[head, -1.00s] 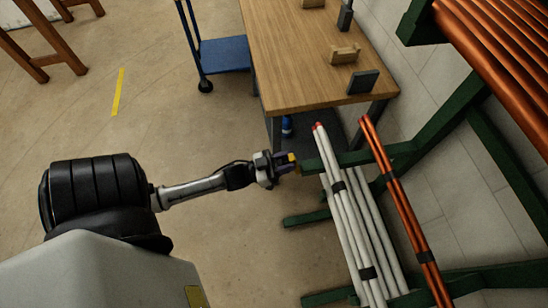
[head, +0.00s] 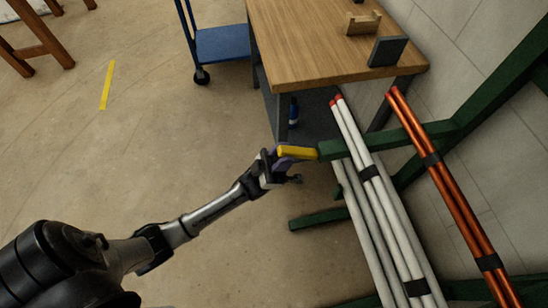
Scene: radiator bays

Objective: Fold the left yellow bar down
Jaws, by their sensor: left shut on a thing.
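The yellow bar (head: 298,153) is at the free end of a green rack arm (head: 338,148). It extends to the left from that end, roughly in line with the arm. My left gripper (head: 284,162) is at the bar's outer end, shut on it. The gripper's fingers hide part of that end. My right gripper is not in view. No second yellow bar shows.
White pipes (head: 377,205) and copper pipes (head: 445,180) lie across the rack beside the bar. A lower green arm (head: 318,219) sticks out below. A wooden workbench (head: 310,45) and blue cart (head: 222,45) stand behind. The floor to the left is open.

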